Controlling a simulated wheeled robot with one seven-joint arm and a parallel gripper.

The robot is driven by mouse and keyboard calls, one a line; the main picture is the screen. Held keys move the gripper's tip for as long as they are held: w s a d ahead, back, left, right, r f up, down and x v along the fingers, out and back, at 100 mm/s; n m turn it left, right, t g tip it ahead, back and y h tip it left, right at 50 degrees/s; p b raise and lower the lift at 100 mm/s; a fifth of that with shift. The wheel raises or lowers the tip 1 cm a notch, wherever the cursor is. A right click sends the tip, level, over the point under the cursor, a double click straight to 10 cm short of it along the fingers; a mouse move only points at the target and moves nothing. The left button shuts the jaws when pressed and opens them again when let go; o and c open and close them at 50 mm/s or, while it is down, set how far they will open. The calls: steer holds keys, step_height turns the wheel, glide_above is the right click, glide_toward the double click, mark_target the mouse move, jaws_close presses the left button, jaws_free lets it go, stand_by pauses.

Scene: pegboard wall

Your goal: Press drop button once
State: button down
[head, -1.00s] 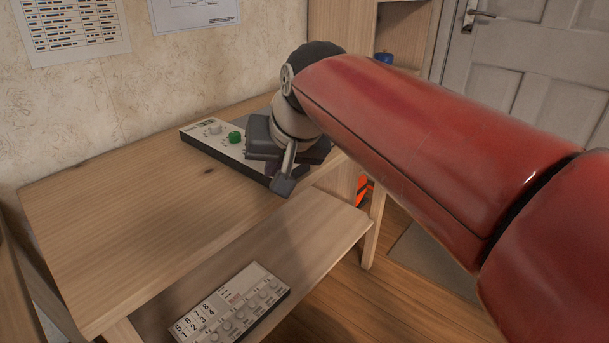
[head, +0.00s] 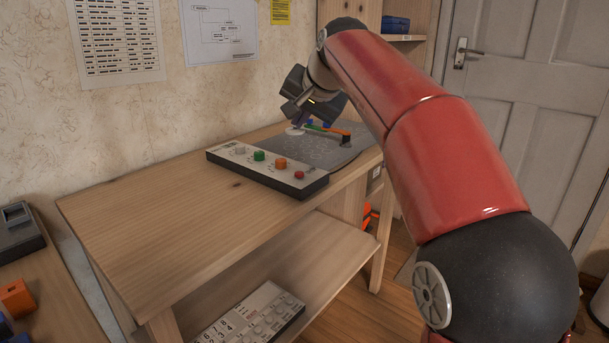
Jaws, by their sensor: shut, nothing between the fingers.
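A control panel (head: 268,167) lies on the upper wooden table. Its sloped top carries a pale knob (head: 238,149), a green button (head: 259,155), an orange button (head: 281,163) and a red button (head: 299,174). The labels are too small to read, so I cannot tell which one is the drop button. My gripper (head: 297,122) is shut and empty. It appears above and behind the panel, over the grey board, apart from the buttons. Its fingertips are small and partly blend with coloured parts behind them.
A grey board (head: 335,155) behind the panel holds a small coloured linkage (head: 330,129) with a dark post at its right end and a white disc (head: 294,131). The table's left part is bare. A numbered panel (head: 250,318) sits on the lower shelf. A side table stands at left.

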steer(key=shift+f, duration=0.1)
steer(key=b, duration=0.8)
glide_above(299, 174)
steer(key=f, duration=0.7)
steer(key=shift+s+d+f, duration=0.2)
steer(key=shift+s+d, duration=0.05)
steer(key=shift+f+b, duration=0.35)
steer(key=shift+f, duration=0.3)
stand_by(0.5)
steer(key=shift+f, duration=0.35)
steer(key=shift+f+b, duration=0.35)
steer(key=shift+b, duration=0.05)
stand_by(0.4)
stand_by(0.4)
steer(key=shift+r+p, duration=0.8)
steer(key=shift+p, duration=0.1)
